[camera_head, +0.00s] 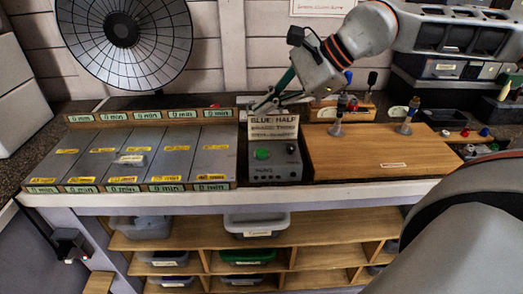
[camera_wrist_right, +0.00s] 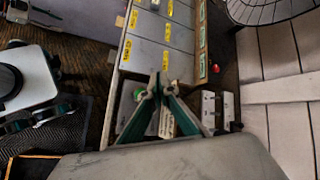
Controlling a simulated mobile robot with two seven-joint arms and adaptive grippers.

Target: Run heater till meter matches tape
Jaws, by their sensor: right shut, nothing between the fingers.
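A grey control box (camera_head: 275,172) with a round green button (camera_head: 262,153) and a small dark knob stands mid-bench. A sign (camera_head: 274,128) reading "BLUE: HALF" stands at its back; the smaller lines are hard to read. My right gripper (camera_head: 254,108) is shut and empty, behind and above the sign. In the right wrist view, its green fingers (camera_wrist_right: 160,78) meet at the tips, with the green button (camera_wrist_right: 138,94) just left of them and the sign (camera_wrist_right: 167,122) between the fingers. I cannot make out a heater, meter reading or tape mark with certainty. My left gripper is not in view.
Grey panels (camera_head: 100,165) with yellow labels and green "0 min" tags lie left of the box. A wooden board (camera_head: 385,150) with metal posts lies right. A round dark grille (camera_head: 122,40) stands behind. Shelves with bins (camera_head: 256,222) are below.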

